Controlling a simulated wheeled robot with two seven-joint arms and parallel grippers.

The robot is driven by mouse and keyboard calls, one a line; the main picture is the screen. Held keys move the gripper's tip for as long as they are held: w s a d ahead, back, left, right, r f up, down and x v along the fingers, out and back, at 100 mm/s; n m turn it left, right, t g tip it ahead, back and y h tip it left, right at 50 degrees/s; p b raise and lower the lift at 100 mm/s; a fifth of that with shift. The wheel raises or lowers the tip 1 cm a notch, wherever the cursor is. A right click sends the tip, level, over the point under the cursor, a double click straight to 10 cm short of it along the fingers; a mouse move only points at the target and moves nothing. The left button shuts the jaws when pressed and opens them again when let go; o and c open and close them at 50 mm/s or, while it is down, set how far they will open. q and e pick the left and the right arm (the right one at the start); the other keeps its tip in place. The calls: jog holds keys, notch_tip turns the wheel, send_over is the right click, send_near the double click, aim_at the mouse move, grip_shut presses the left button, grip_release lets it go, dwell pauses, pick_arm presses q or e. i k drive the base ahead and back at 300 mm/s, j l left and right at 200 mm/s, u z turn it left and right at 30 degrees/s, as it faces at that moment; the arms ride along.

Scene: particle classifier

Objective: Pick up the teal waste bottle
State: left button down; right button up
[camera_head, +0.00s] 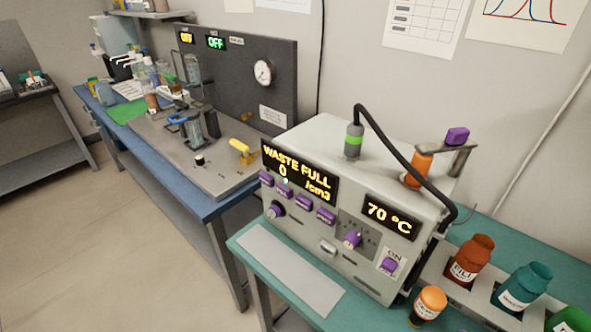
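The teal waste bottle (521,287) stands upright at the lower right, on the light tray area beside the machine. It has a white label and an open round mouth. No gripper is near it in view. Neither of my grippers shows in the head view. The particle classifier (335,250) stands to the left of the bottle; its display (299,170) reads "WASTE FULL 0 /cm3" and a second display (390,217) reads "70 °C".
A red-brown bottle labelled "FILL" (470,260) stands just left of the teal bottle. An orange-capped bottle (428,304) is in front. A green object (572,321) is cut off at the corner. A black hose (400,150) arches over the machine. Bare floor (130,250) lies left.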

aim_at(528, 283)
jog(key=z, duration=1.65)
